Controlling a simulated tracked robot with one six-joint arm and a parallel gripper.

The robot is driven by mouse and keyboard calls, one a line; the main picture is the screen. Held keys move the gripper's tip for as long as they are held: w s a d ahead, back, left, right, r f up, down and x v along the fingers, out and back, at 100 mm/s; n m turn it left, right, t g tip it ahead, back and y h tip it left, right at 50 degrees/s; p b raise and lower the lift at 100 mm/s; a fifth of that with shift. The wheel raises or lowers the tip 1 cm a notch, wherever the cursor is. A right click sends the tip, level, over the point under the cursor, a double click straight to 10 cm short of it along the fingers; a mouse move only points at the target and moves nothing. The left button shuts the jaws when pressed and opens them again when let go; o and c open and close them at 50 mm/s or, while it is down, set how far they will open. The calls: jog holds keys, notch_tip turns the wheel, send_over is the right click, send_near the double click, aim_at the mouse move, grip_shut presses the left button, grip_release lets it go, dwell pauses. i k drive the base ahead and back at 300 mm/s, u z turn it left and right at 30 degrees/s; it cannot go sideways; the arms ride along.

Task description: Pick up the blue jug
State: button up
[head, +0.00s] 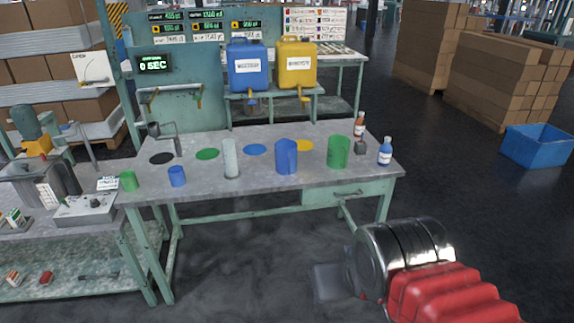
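A tall blue jug-like container (286,160) stands upright on the grey-topped workbench (325,182), right of the middle. A smaller blue cup (177,177) stands near the bench's front left. A large blue canister (249,68) with a white label and a tap stands on a raised shelf behind. My gripper (330,282) is at the lower right, in front of and below the bench top, apart from all of these. A blurred grey part shows at its tip, and I cannot make out whether the fingers are open.
On the bench stand a clear glass cylinder (231,158), a green cup (129,181), a taller green container (338,152), a brown bottle (359,125) and a white-and-blue bottle (385,151). A yellow canister (296,64) stands beside the blue one.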

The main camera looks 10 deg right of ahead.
aim_at(287, 160)
jog(key=k, duration=0.55)
jog(key=u, duration=0.45)
jog(key=i, duration=0.9)
jog(key=u, duration=0.55)
jog(key=i, duration=0.85)
jog(key=z, duration=0.45)
jog(key=i, duration=1.05)
jog(key=z, duration=0.6)
